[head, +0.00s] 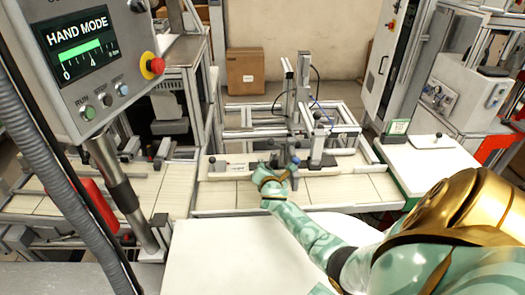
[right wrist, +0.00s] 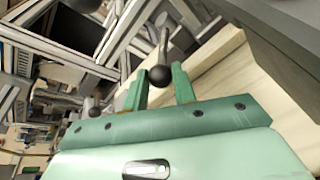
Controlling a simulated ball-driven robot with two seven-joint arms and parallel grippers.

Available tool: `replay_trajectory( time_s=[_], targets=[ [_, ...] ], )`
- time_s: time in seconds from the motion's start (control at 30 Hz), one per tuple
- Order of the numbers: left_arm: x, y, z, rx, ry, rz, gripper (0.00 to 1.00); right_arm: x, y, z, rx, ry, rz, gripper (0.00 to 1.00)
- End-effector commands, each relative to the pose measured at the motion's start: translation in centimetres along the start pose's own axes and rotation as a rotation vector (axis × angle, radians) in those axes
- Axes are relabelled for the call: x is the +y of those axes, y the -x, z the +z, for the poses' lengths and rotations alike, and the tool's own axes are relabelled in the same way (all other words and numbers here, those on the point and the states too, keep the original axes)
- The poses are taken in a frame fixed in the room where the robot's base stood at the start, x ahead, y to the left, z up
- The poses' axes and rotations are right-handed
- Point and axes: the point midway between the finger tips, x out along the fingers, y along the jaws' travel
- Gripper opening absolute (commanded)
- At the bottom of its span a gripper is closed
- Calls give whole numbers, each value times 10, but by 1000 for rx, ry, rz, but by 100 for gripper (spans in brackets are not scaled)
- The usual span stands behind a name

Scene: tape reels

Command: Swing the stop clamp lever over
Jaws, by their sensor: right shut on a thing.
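The stop clamp lever (right wrist: 163,48) is a grey metal rod with a black ball knob (right wrist: 160,75), seen in the right wrist view. My right gripper (right wrist: 161,86) has its two green fingers on either side of the knob and is shut on the lever. In the head view my right gripper (head: 268,172) reaches to the light rail (head: 235,163) at the front of the conveyor. The arm and gripper hide much of the lever there. Small dark clamp parts and knobs stand along the rail. My left gripper is not in view.
A pale slatted conveyor (head: 340,190) runs across. A metal frame with a post (head: 303,80) rises behind the rail. A HAND MODE panel (head: 85,50) with a red stop button (head: 152,66) hangs at left. A white table top (head: 215,255) is clear in front.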

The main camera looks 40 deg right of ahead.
Motion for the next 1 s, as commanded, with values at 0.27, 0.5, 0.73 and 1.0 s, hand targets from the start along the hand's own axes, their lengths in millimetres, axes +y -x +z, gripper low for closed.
replay_trajectory(
  time_s=[0.27,0.5,0.73,1.0],
  targets=[
    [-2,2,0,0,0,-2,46,-9,0,6,-8,5,-12,0],
    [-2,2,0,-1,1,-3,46,-9,0,6,-9,5,-13,0],
    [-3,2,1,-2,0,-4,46,-8,0,6,-8,4,-11,48],
    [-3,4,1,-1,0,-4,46,-6,3,4,-4,2,-6,48]
  ],
)
